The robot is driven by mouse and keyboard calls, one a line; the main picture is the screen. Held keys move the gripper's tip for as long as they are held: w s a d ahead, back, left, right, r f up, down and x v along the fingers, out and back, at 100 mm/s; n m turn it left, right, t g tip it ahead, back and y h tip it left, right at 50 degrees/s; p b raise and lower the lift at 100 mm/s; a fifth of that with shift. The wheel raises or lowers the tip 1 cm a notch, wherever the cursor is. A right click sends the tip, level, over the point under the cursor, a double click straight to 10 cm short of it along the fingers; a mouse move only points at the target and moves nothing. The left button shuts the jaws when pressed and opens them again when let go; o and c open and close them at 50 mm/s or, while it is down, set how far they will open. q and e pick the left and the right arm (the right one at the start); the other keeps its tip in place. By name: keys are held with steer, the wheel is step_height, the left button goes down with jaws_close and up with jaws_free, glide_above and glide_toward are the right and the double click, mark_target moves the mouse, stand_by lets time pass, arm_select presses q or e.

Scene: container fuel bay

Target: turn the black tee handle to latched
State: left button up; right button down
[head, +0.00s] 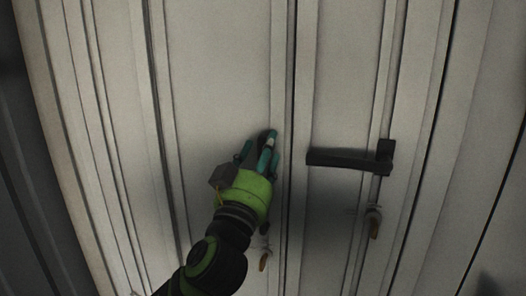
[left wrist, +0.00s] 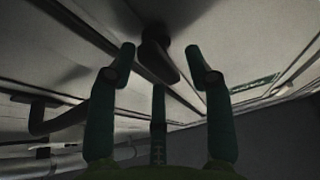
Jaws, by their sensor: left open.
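A black handle (head: 345,159) with a block-like mount at its right end lies nearly level on the right door panel in the head view. My left gripper (head: 261,152), with teal fingers and a green body, is left of it and apart from it, close to the door seam. A second dark piece shows partly behind its fingertips. In the left wrist view my open fingers (left wrist: 163,70) hold nothing, and a dark handle-like part (left wrist: 155,50) shows beyond and between them. I cannot tell whether they touch it. My right gripper is not in view.
Pale ribbed door panels (head: 215,80) fill the head view, with a dark vertical seam near the middle. Small fittings with brass-coloured pieces hang below the handle (head: 373,222) and below my gripper (head: 264,262). A bent dark bar (left wrist: 50,120) shows at left in the left wrist view.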

arm_select(q)
jaws_close()
steer(key=shift+m, duration=0.3)
steer(key=shift+a+f+m+g+h+p, duration=0.1)
steer(key=shift+m+g+h+p, duration=0.9)
steer(key=shift+m+p, duration=2.3)
steer(key=shift+a+f+m+g+h+p, duration=0.1)
steer(key=shift+m+g+h+p, duration=0.45)
steer(key=shift+m+g+p, duration=1.85)
steer(key=shift+m+g+h+p, duration=0.4)
steer(key=shift+m+h+p, duration=0.35)
steer(key=shift+m+p, duration=3.35)
steer(key=shift+w+m+b, duration=0.1)
steer(key=shift+m+b, duration=0.95)
steer(key=shift+m, duration=0.15)
jaws_free()
steer(key=shift+f, duration=0.1)
